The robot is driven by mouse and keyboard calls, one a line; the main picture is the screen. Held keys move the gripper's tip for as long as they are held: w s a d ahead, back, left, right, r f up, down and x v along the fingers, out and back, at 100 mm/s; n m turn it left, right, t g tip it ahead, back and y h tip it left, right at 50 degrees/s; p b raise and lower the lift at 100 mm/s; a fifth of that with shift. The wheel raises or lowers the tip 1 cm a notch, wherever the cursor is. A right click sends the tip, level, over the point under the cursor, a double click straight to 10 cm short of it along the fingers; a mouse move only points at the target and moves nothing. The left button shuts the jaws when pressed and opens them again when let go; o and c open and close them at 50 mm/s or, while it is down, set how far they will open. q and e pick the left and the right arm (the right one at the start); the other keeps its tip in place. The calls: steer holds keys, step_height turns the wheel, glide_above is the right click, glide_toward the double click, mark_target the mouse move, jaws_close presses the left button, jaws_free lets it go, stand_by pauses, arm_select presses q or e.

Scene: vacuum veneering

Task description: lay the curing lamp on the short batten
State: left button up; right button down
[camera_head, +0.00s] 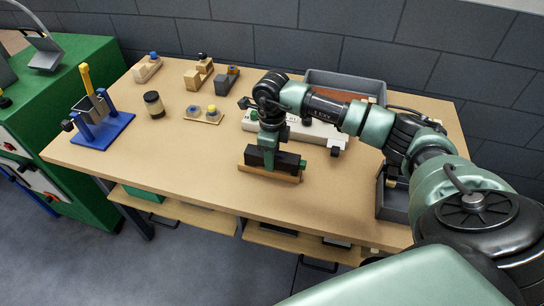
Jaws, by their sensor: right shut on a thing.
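The short batten (270,174) is a light wooden strip lying on the bench near its front edge. The curing lamp (288,161) looks like a dark bar with a green end at its right, lengthwise along the batten. My right gripper (268,152) points down and is shut on the lamp, right over the batten. The lamp appears to be at or just above the batten's top; I cannot tell whether they touch. The gripper hides part of the lamp. My left gripper is not in view.
The wooden bench (190,165) is clear left of the batten. A white unit (318,132) stands behind my right gripper, with a grey bin (345,82) farther back. A blue stand (103,132), a dark jar (153,104) and small wooden blocks (193,78) stand to the left.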

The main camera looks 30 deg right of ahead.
steer(key=shift+f, duration=0.1)
stand_by(0.5)
steer(key=c, duration=0.8)
jaws_free()
steer(key=shift+w+r+b, duration=0.1)
steer(key=shift+r+b, duration=0.25)
steer(key=shift+r, duration=0.15)
step_height(320, 180, up, 7)
steer(key=shift+f+b, duration=0.1)
steer(key=shift+b, duration=0.6)
